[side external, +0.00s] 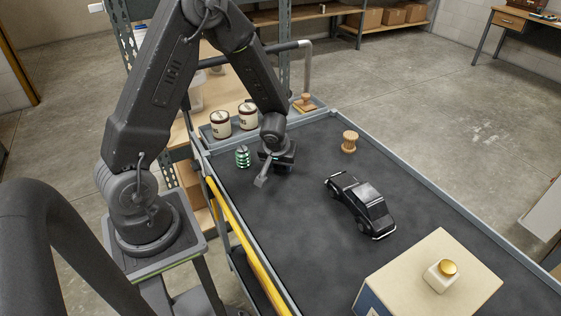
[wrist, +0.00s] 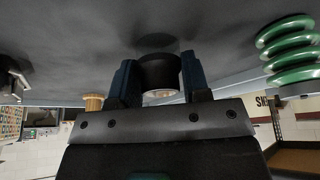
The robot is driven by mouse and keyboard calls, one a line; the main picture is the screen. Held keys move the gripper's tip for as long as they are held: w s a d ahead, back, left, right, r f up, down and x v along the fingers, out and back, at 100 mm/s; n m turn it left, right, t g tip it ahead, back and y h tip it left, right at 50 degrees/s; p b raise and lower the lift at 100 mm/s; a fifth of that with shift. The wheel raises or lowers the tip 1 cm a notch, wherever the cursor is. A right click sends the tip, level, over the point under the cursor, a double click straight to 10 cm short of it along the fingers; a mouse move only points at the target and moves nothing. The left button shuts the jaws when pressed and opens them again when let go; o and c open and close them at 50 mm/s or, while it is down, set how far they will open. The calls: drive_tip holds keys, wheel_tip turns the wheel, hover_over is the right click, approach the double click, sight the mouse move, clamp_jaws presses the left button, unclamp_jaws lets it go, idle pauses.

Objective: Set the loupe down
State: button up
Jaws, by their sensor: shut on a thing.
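The loupe (wrist: 158,72) is a short black cylinder with a pale lower end in the wrist view. It sits between the two dark blue fingers of my gripper (wrist: 160,82), which are shut on it. Its far end is close to the dark mat (wrist: 80,45); I cannot tell whether it touches. In the side view my gripper (side external: 284,164) is low over the far left part of the mat-covered cart top, and the loupe is mostly hidden there.
A green ribbed object (side external: 242,156) stands just left of my gripper. A wooden spool (side external: 349,141) stands to the right, and a black model car (side external: 362,205) is nearer the middle. A pale box (side external: 432,275) sits at the front. Two jars (side external: 221,124) stand behind. Mat between them is clear.

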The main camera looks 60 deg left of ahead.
drive_tip(key=o, duration=0.9)
drive_tip(key=s+d+r+m+t+h, duration=0.15)
drive_tip(key=s+d+r, duration=0.3)
drive_tip(key=r, duration=0.65)
drive_tip(key=s+d+r+m+y, duration=0.15)
drive_tip(key=s+d+r, duration=0.3)
drive_tip(key=r, duration=0.55)
drive_tip(key=s+d+r+m+h, duration=0.1)
drive_tip(key=s+d+r+m, duration=0.1)
drive_tip(key=s+d+r+m+h, duration=0.1)
drive_tip(key=s+d+m, duration=0.1)
drive_tip(key=s, duration=0.1)
drive_tip(key=s+d+r+m+t+h, duration=0.1)
drive_tip(key=s+d+r+m, duration=0.1)
drive_tip(key=shift+s+r, duration=0.35)
